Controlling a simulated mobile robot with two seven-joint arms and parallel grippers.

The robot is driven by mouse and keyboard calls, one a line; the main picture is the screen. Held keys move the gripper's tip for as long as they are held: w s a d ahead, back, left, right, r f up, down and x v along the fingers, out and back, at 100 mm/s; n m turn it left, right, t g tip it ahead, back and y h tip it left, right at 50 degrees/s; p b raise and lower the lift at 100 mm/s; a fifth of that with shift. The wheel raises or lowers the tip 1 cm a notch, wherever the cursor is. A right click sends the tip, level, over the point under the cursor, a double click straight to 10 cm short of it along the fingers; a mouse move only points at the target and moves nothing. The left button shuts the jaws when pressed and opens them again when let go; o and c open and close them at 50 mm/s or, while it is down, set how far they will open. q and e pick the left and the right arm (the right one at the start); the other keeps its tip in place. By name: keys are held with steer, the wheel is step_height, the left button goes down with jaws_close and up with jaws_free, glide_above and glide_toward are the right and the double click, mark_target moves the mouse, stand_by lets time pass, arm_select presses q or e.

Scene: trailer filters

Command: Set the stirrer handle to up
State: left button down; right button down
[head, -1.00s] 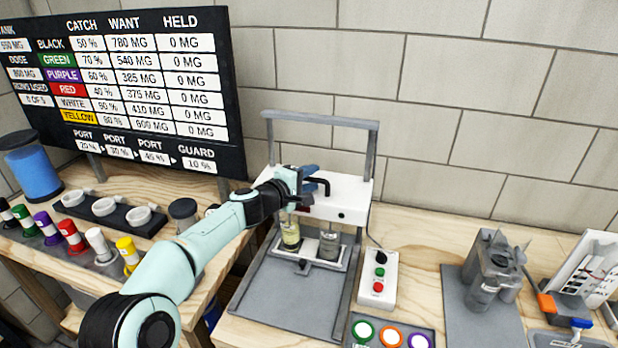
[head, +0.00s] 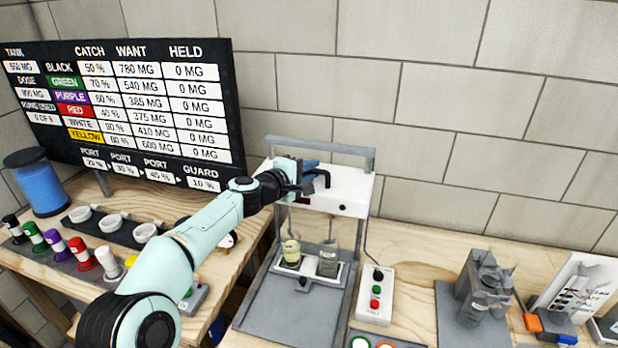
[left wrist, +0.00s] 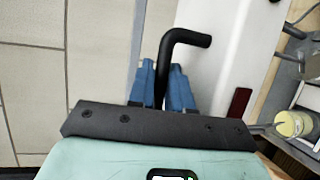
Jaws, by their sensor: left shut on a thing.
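The stirrer has a white head (head: 352,192) on a grey upright frame (head: 362,155). The head sits high, close under the frame's top bar, with a clear gap above the beakers. Its black bent handle (head: 322,177) sticks out at the head's front left. My left gripper (head: 306,174) is shut on this handle. In the left wrist view the blue fingers (left wrist: 162,82) close on both sides of the handle (left wrist: 188,38), whose bent end shows beyond them. The white head (left wrist: 228,60) is beside the fingers. My right gripper is not in view.
A yellowish beaker (head: 291,253) and a grey beaker (head: 328,260) stand below the head. A button box (head: 374,310) is right of the stirrer. Grey equipment (head: 483,285) stands farther right. Colored-label containers (head: 78,252) are at left, below the black board (head: 125,60).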

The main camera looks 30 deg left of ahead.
arm_select(q)
step_height(320, 180, up, 2)
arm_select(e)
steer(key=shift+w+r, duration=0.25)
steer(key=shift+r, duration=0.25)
arm_select(q)
steer(key=c, duration=1.1)
jaws_free()
steer(key=shift+f, duration=0.1)
steer(key=shift+f, duration=0.1)
steer(key=shift+s, duration=0.2)
steer(key=shift+b+v, duration=1.9)
steer(key=shift+v, duration=4.65)
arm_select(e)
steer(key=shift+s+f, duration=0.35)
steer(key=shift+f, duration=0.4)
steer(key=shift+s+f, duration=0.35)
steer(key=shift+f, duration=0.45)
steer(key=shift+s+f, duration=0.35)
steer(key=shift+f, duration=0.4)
